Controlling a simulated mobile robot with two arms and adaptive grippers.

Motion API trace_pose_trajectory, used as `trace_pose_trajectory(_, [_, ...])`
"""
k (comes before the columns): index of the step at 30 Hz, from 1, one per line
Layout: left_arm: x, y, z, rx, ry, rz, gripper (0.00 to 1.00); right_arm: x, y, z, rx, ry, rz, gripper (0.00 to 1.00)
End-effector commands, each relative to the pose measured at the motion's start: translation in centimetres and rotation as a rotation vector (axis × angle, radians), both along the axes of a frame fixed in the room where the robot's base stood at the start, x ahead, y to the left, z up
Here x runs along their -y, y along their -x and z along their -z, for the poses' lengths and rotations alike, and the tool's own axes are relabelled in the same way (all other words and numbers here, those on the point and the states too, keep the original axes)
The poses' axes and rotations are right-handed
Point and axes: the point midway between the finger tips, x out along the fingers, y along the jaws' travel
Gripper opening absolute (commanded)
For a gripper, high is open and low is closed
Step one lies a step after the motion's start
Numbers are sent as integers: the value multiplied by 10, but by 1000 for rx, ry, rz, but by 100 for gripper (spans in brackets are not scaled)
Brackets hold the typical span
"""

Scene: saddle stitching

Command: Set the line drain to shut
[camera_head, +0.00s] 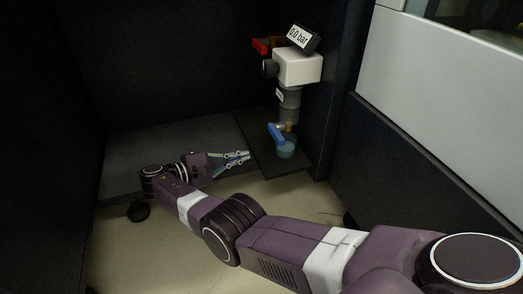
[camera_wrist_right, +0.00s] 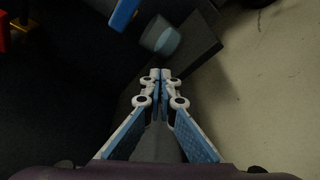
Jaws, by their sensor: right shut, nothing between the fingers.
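The line drain's blue lever (camera_head: 276,133) sits on a small brass-coloured valve (camera_head: 290,127) below the filter unit. It slants in the head view, with its lower end near a translucent bluish cup (camera_head: 286,150). The lever also shows at the top of the right wrist view (camera_wrist_right: 124,14), with the cup (camera_wrist_right: 162,40) beside it. My right gripper (camera_head: 248,157) is to the left of the lever and cup, low and apart from them. In the wrist view its fingertips (camera_wrist_right: 160,74) are together with nothing between them. My left gripper is not in view.
The white unit (camera_head: 298,68) above carries a display reading 0.0 bar (camera_head: 299,37) and a dark knob (camera_head: 268,68). A red handle (camera_head: 261,46) is at its upper left. Dark walls enclose this corner. A dark plate (camera_head: 257,140) lies under the cup.

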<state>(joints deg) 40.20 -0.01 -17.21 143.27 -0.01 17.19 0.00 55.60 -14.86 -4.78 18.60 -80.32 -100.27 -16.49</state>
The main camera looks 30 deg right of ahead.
Motion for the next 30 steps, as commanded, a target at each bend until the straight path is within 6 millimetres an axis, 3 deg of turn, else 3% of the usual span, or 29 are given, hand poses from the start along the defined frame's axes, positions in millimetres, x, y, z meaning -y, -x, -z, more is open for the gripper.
trace_pose_trajectory(10, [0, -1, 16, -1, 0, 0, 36, 77, -2, 19, 2, 1, 4, 0])
trace_pose_trajectory(19, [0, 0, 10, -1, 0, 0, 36, 70, 13, 4, 2, -2, -1, 0])
trace_pose_trajectory(30, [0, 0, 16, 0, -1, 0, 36, 66, 27, -7, 0, -2, -1, 0])
